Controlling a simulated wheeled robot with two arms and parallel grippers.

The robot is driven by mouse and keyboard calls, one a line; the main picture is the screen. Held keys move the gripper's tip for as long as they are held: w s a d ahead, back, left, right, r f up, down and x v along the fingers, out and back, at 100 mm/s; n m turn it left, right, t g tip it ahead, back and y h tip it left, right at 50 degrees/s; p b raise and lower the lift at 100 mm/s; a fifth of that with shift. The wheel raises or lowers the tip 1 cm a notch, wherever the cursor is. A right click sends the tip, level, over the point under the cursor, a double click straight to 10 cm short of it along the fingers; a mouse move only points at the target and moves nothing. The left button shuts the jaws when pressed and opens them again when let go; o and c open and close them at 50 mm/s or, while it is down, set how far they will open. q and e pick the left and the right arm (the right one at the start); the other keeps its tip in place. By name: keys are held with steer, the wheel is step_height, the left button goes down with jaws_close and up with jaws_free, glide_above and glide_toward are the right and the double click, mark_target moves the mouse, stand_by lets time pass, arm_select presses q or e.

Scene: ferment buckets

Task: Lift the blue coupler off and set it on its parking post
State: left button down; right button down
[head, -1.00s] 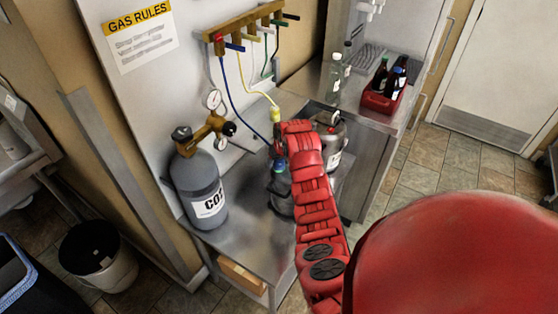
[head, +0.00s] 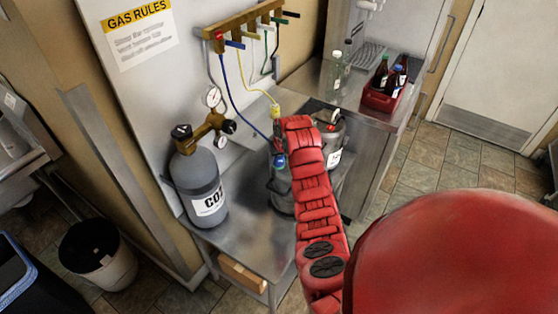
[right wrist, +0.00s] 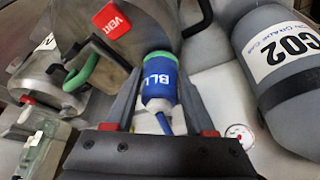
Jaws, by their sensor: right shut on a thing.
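The blue coupler (head: 279,160) hangs at the end of a blue hose (head: 238,108) in the head view. My right gripper (head: 277,149) is shut on it, and the arm partly covers it. In the right wrist view the coupler (right wrist: 160,82) sits between both fingers of my right gripper (right wrist: 158,95), its hose end toward the palm. A steel keg (head: 283,196) stands below it on the bench. Whether coupler and keg still touch, I cannot tell. I cannot make out the blue parking post. My left gripper is out of view.
The grey CO2 cylinder (head: 197,185) with its brass regulator stands left of the keg. Another keg (head: 330,135) stands right, behind my arm. The brass manifold (head: 245,28) with its hoses is on the wall. A red bottle crate (head: 383,99) is farther right.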

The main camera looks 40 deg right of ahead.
steer(key=shift+r+b, duration=0.35)
steer(key=shift+b+v, duration=0.65)
steer(key=shift+v, duration=0.45)
steer(key=s, duration=0.1)
steer(key=s+b, duration=0.1)
steer(key=s, duration=0.1)
steer(key=shift+s+a+r, duration=0.15)
steer(key=shift+s+r, duration=0.05)
steer(key=shift+s, duration=0.1)
steer(key=s+a+r+p, duration=0.1)
steer(key=s+a+p, duration=0.1)
steer(key=s, duration=0.9)
steer(key=shift+s+r+p, duration=0.2)
steer(key=shift+p, duration=0.65)
